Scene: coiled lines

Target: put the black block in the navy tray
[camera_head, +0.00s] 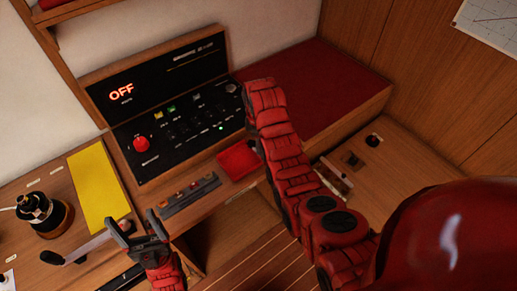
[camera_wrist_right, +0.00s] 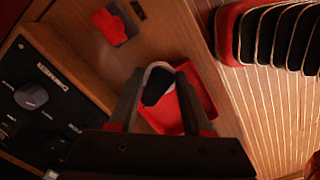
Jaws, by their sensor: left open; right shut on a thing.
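My right gripper (camera_wrist_right: 158,98) is shut on a dark thing with a pale rounded edge, which looks like the black block (camera_wrist_right: 156,88). In the right wrist view it is above or in front of a red tray (camera_wrist_right: 207,98); I cannot tell the gap. In the head view my right arm hides the gripper and block. The red tray (camera_head: 238,161) shows there beside that arm. My left gripper (camera_head: 138,232) is open and empty at the desk's front. I cannot make out a navy tray for certain; a dark strip (camera_head: 188,195) with small coloured parts lies on the desk.
A control panel (camera_head: 175,120) with an OFF display stands behind the desk. A yellow sheet (camera_head: 98,186) and a black round device (camera_head: 45,215) are at left. A red cushion (camera_head: 325,88) and a wooden top with a small knob (camera_head: 373,140) are at right.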

